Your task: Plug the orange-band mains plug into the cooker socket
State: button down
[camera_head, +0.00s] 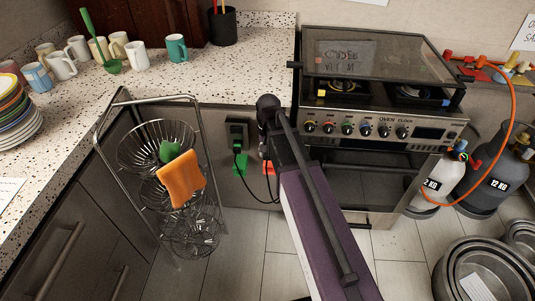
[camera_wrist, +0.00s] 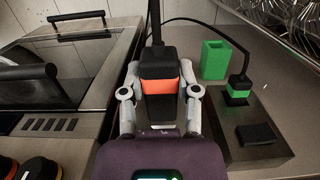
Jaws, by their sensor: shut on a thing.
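In the wrist view, my gripper (camera_wrist: 160,82) is shut on a black plug with an orange band (camera_wrist: 158,64), one finger on each side. A black cable rises from its top. To the right, a dark socket box (camera_wrist: 285,150) carries a black plug with a green band (camera_wrist: 238,86) and a flat black piece (camera_wrist: 260,134). The held plug is left of this box, apart from it in the picture. In the head view, the socket box (camera_head: 237,130) is on the cabinet front left of the cooker (camera_head: 385,130). My arm hides most of my gripper there.
A green block (camera_wrist: 215,60) stands beside the green-band plug. A wire basket stand (camera_head: 165,150) with an orange cloth (camera_head: 181,180) is left of the socket box. Gas bottles (camera_head: 497,180) with an orange hose are right of the cooker. Pans (camera_head: 475,265) lie on the floor.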

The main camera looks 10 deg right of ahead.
jog(key=shift+w+d, duration=0.25)
jog(key=shift+w, duration=0.5)
jog(key=shift+w+d, duration=0.3)
jog(key=shift+w, duration=0.45)
jog(key=shift+w+d, duration=0.25)
jog(key=shift+w, duration=0.5)
jog(key=shift+w+d, duration=0.3)
jog(key=shift+w, duration=0.6)
jog(key=shift+w+d, duration=0.25)
jog(key=shift+w, duration=0.65)
dwell(1.0)
jog(key=shift+w+d+r, duration=0.15)
jog(key=shift+w+r, duration=0.05)
jog(key=shift+w, duration=0.5)
jog(key=shift+s, duration=0.35)
dwell(0.3)
jog(key=shift+s+a+f, duration=0.1)
jog(key=shift+s+a, duration=0.15)
jog(key=shift+s, duration=0.45)
jog(key=shift+s+a+f, duration=0.1)
jog(key=shift+s+a, duration=0.15)
jog(key=shift+s, duration=0.45)
